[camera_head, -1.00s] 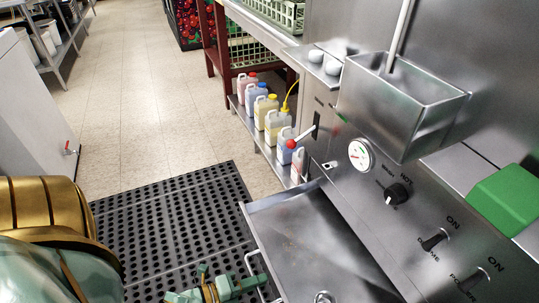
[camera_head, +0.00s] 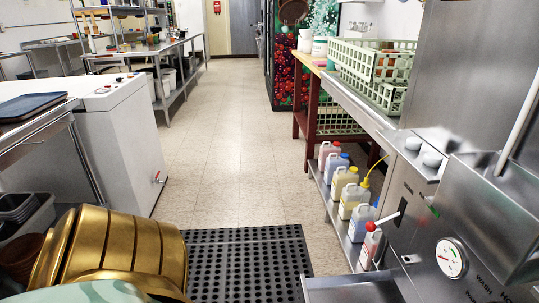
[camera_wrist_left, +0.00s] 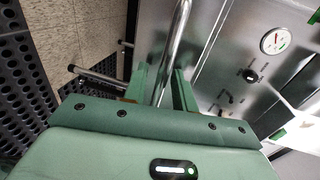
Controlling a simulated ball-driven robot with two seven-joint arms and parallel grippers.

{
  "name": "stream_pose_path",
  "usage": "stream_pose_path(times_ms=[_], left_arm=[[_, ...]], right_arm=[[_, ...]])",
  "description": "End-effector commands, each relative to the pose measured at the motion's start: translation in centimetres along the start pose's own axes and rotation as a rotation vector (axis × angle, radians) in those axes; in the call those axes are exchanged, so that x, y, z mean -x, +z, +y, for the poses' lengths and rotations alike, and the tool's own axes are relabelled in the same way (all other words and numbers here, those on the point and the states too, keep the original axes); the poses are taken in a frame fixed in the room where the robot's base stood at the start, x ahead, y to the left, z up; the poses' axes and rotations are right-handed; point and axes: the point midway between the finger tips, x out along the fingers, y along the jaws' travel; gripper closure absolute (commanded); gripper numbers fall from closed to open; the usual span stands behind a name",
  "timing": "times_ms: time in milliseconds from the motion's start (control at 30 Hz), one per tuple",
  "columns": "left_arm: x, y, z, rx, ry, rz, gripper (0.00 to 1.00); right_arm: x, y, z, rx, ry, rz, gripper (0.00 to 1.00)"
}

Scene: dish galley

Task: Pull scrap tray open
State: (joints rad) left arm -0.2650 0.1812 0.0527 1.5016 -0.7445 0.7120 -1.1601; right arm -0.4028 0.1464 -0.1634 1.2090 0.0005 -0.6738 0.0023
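The steel scrap tray (camera_head: 345,290) sticks out from the machine front at the bottom of the head view, pulled out; only its far part shows. In the left wrist view its bright bar handle (camera_wrist_left: 180,30) runs down between the two green fingers of my left gripper (camera_wrist_left: 162,88). The fingers are close together on either side of the bar, shut on it. The exact contact is hard to see. My left gripper is below the head view's frame. My right gripper is in neither view.
A black perforated mat (camera_head: 245,262) lies on the floor beside the tray. Several bottles (camera_head: 350,195) stand on a low shelf by the machine. The steel machine panel with a gauge (camera_head: 450,257) is at the right. A white cabinet (camera_head: 125,140) stands left; the aisle between is clear.

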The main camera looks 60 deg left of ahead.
Motion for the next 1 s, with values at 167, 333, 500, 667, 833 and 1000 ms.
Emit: stream_pose_path(times_ms=[167, 333, 500, 667, 833, 1000], left_arm=[[0.7, 0.0, -0.1, -0.001, 0.000, -0.001, 0.73], [3.9, 0.0, -0.3, 0.001, 0.002, -0.001, 0.73], [8.7, 0.0, -0.3, 0.000, 0.001, -0.001, 0.73], [12.7, 0.0, -0.2, 0.000, 0.002, 0.000, 0.73], [15.4, 0.0, -0.1, 0.000, 0.002, 0.000, 0.73], [16.4, 0.0, 0.0, -0.001, 0.001, 0.000, 0.73]], right_arm=[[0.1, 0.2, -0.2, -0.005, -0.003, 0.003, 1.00], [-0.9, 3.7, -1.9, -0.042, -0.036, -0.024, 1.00], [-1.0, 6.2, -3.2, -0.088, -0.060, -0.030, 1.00], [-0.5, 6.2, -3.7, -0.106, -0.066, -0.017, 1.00], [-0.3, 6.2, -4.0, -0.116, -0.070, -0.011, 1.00], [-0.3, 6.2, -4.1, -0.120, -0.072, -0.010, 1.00]])
